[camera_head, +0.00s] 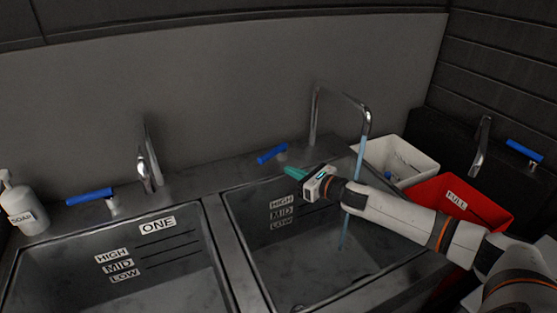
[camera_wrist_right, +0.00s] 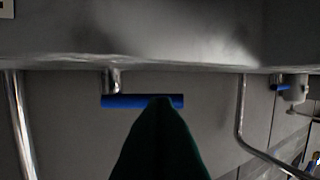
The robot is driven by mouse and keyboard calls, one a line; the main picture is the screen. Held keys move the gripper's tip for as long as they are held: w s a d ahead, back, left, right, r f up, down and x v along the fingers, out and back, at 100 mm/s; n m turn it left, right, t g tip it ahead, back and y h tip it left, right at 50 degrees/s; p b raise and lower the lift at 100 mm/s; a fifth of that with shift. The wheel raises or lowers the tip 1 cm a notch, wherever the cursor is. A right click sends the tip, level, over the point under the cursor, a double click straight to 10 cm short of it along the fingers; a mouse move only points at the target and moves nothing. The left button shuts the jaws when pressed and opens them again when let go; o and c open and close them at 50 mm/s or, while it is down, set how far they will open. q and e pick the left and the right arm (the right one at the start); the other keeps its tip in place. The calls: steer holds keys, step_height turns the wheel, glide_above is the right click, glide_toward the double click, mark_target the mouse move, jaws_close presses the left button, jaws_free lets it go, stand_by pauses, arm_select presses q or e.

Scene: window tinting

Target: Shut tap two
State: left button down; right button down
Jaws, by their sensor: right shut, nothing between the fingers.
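Tap two's blue lever handle (camera_head: 272,153) sits on the back ledge behind the middle basin (camera_head: 320,262). Its chrome spout (camera_head: 314,112) arches up to the right, and a bluish water stream (camera_head: 360,150) falls from it into the basin. My right gripper (camera_head: 292,172) has its teal fingers shut and empty, just in front of the handle. In the right wrist view the shut fingers (camera_wrist_right: 160,108) overlap the blue handle (camera_wrist_right: 122,101); whether they touch it I cannot tell. My left gripper is out of view.
At right are a white bin (camera_head: 410,158), a red bin marked FULL (camera_head: 480,205) and another blue-handled tap (camera_head: 524,150).

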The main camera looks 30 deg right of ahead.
steer(key=x, duration=0.2)
steer(key=r+p+x, duration=0.1)
steer(key=x, duration=0.2)
steer(key=shift+w+a, duration=0.15)
steer(key=shift+w, duration=0.2)
steer(key=shift+a, duration=0.1)
